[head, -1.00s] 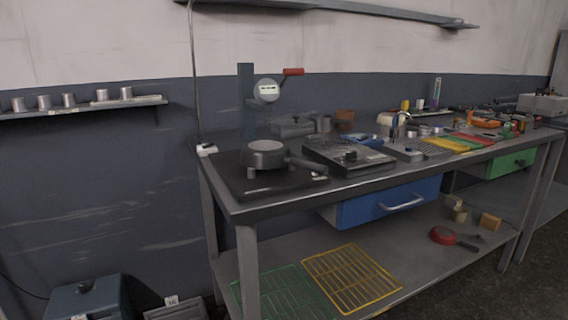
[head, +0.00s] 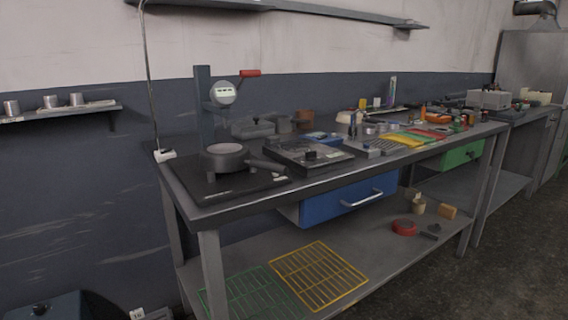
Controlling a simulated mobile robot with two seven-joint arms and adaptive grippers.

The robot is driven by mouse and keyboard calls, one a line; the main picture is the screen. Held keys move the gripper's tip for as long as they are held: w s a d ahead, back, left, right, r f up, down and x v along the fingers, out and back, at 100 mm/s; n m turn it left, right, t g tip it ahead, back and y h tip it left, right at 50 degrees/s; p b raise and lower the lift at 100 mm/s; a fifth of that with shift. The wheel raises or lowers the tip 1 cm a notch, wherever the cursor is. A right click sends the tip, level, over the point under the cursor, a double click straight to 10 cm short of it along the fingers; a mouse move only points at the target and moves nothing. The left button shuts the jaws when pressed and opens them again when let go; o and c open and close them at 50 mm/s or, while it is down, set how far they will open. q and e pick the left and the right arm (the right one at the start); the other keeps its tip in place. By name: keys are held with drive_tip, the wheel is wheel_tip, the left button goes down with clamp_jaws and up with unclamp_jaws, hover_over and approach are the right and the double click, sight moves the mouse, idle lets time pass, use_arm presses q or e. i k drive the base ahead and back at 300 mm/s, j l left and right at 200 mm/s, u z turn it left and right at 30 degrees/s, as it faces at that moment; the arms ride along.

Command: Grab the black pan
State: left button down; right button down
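A dark grey-black pan (head: 226,158) stands upright on a black plate (head: 205,187) at the left end of the workbench. Its handle (head: 268,165) points right and slightly toward the front. A second, smaller pan with a red body (head: 404,228) and a dark handle lies on the bench's lower shelf at the right. Neither of my grippers shows in the head view.
The workbench (head: 330,181) has a blue drawer (head: 345,198) and a green drawer (head: 463,154). A gauge stand (head: 204,105) rises behind the pan. Green (head: 252,295) and yellow (head: 318,275) wire racks lie on the lower shelf. Open floor (head: 500,270) shows at right.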

sight(244, 159)
drive_tip(key=l+u, duration=0.1)
drive_tip(key=u, duration=0.6)
drive_tip(key=i+l+u, duration=0.1)
drive_tip(key=l+u, duration=0.75)
drive_tip(key=l, duration=0.15)
